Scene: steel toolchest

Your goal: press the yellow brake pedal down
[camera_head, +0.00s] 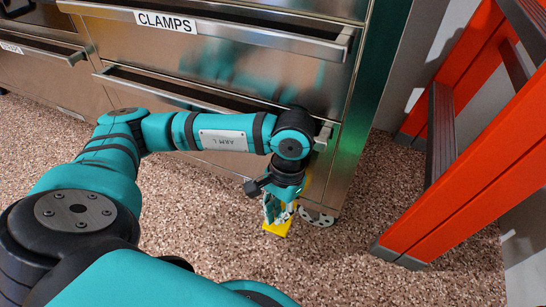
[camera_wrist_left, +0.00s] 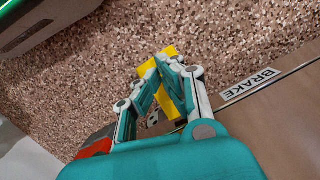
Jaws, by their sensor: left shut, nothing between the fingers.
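The yellow brake pedal (camera_head: 279,228) sticks out low at the bottom right corner of the steel toolchest (camera_head: 262,75), close above the speckled floor. My left gripper (camera_head: 279,217) points down right over the pedal, and its fingers hide part of it. In the left wrist view, the shut fingertips (camera_wrist_left: 166,62) lie across the yellow pedal (camera_wrist_left: 148,70), with yellow showing on both sides of them. Nothing is between the fingers. I cannot tell whether they touch the pedal or how far down it is. My right gripper is in neither view.
A BRAKE label (camera_wrist_left: 252,85) is on the chest beside the pedal. A caster (camera_head: 316,217) stands under the chest corner. An orange stepladder (camera_head: 480,150) stands to the right, with open floor (camera_head: 350,235) between. A CLAMPS drawer (camera_head: 240,30) has a protruding handle above my left forearm.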

